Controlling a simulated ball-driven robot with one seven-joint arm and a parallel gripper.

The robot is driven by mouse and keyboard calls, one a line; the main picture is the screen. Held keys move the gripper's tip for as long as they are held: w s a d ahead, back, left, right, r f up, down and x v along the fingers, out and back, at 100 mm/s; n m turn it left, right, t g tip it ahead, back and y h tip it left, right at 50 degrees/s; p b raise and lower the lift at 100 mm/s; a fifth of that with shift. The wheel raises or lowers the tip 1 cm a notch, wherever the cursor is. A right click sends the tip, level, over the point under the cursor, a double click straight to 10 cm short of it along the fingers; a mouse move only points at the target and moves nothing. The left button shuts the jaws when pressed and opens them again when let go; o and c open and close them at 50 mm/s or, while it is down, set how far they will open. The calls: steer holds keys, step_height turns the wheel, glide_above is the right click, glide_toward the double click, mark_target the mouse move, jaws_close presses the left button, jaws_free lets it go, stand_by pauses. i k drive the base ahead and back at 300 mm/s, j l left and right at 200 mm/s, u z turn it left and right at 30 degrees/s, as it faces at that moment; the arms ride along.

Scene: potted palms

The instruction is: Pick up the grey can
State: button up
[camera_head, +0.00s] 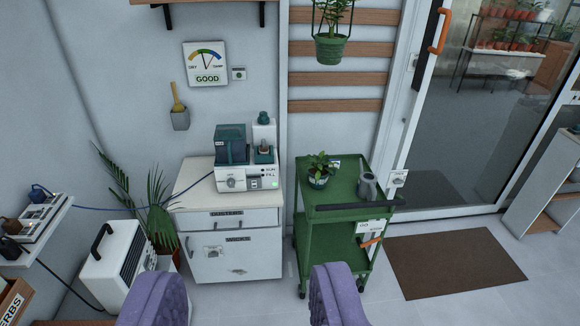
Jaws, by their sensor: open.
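The grey can (367,186) looks like a small watering can and stands upright on the top tray of the green cart (326,239), toward its right side. My gripper (242,272) shows as two purple padded fingers at the bottom of the view. They are spread wide apart with nothing between them. The can is farther off, above and to the right of the fingers in the picture, and nothing touches it from my gripper.
A potted plant (319,170) stands left of the can on the cart. A white cabinet (237,253) with a machine (248,177) on it is left of the cart. A brown mat (455,262) lies on the floor at right, before the glass door (478,120). A planter (330,48) hangs above.

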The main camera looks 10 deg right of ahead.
mark_target(366, 190)
steer(key=i+j+z, duration=0.1)
steer(key=i, duration=1.75)
